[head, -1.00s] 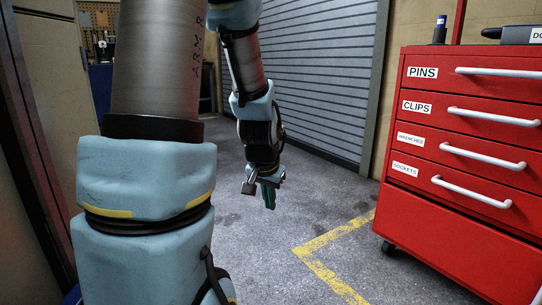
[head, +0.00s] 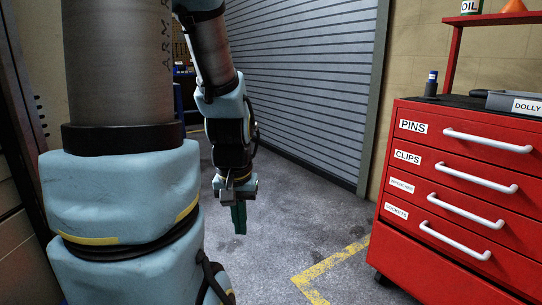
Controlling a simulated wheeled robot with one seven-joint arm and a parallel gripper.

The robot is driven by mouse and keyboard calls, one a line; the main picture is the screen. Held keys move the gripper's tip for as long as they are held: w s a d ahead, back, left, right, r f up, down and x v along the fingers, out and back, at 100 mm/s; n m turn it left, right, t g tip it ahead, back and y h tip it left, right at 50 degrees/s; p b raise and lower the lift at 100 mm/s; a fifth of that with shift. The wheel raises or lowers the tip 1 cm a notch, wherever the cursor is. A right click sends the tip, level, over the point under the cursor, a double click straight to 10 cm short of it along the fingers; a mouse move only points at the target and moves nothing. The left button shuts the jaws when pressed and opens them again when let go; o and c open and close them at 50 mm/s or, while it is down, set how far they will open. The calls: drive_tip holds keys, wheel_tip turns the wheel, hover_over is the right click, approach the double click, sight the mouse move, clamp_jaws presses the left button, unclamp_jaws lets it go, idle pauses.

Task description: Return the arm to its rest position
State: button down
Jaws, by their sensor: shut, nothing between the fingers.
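My arm hangs at the left of the head view, light blue and grey, folded down from above. My gripper (head: 239,216) is at its lower end, pointing down over the bare concrete floor. Its dark green fingers are together and hold nothing. It is clear of the red cabinet and the shutter. The upper part of the arm runs out of the top of the view.
A red tool cabinet (head: 400,252) with labelled drawers, all shut, stands at the right. A grey tray marked DOLLY (head: 515,104) lies on top. A grey roller shutter (head: 305,90) is behind. The floor (head: 270,262) between is free, with a yellow line (head: 335,262).

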wheel_tip(320, 180, up, 19)
drive_tip(key=p, duration=1.6)
drive_tip(key=shift+f, duration=0.2)
